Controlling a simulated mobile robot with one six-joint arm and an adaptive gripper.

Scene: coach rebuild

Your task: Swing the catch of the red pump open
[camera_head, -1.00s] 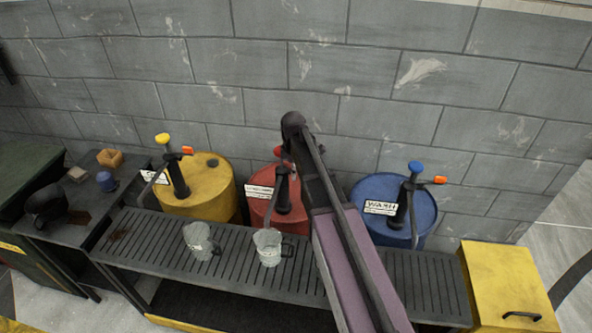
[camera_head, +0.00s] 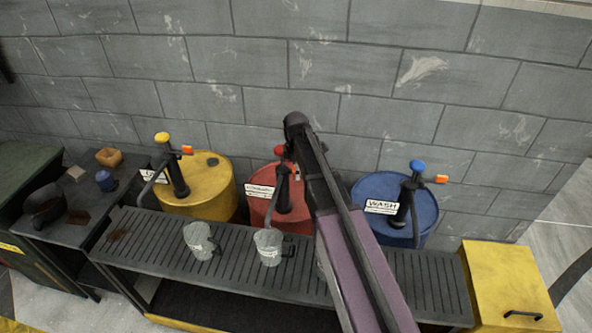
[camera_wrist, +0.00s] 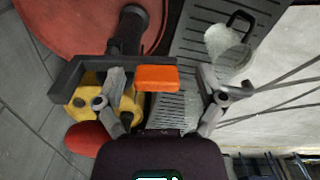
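The red pump (camera_head: 283,190) stands on the red drum (camera_head: 259,211), behind the bench, with its red knob partly behind my arm. In the wrist view its dark post (camera_wrist: 130,30) rises from the red drum top, and its red knob (camera_wrist: 88,139) shows at lower left. Its orange catch (camera_wrist: 157,77) sits at the end of a dark bar. My gripper (camera_wrist: 168,96) is open, with one finger on each side of the catch. The left finger is close to the bar; I cannot tell if it touches.
A yellow drum (camera_head: 215,200) stands left and a blue drum (camera_head: 427,226) right, each with a pump. A yellow box (camera_head: 508,280) is at the right end. The block wall is close behind.

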